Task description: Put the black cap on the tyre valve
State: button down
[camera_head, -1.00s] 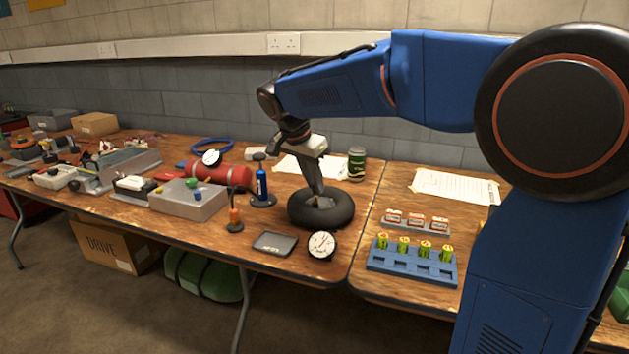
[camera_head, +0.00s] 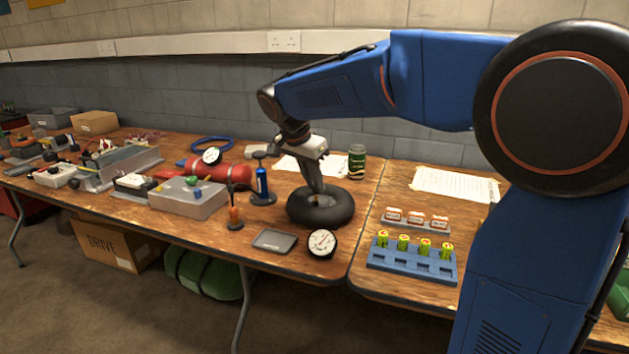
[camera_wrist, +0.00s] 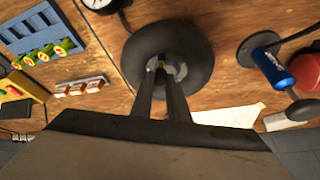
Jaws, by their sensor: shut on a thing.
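The tyre (camera_head: 338,213) lies flat on the wooden bench; it also shows from above in the wrist view (camera_wrist: 196,42). My gripper (camera_head: 320,198) points down into the tyre's centre hole, with its fingertips (camera_wrist: 164,72) inside the ring. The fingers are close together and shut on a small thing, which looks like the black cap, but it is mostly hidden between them. A small brass-coloured spot, probably the tyre valve (camera_wrist: 161,63), shows just at the fingertips. I cannot tell whether the cap touches the valve or sits on it.
A dark tray (camera_head: 275,240) and a round gauge (camera_head: 321,243) lie in front of the tyre. A blue battery rack (camera_head: 412,267) is to the right. A dark jar (camera_head: 357,162) stands behind.

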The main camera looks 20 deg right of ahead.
jog(key=shift+f, duration=1)
jog(key=c, duration=1.6)
grip_release()
jog(key=shift+c, duration=0.2)
jog(key=v, duration=1.7)
jog(key=shift+r, duration=0.2)
jog(key=shift+a, duration=0.1)
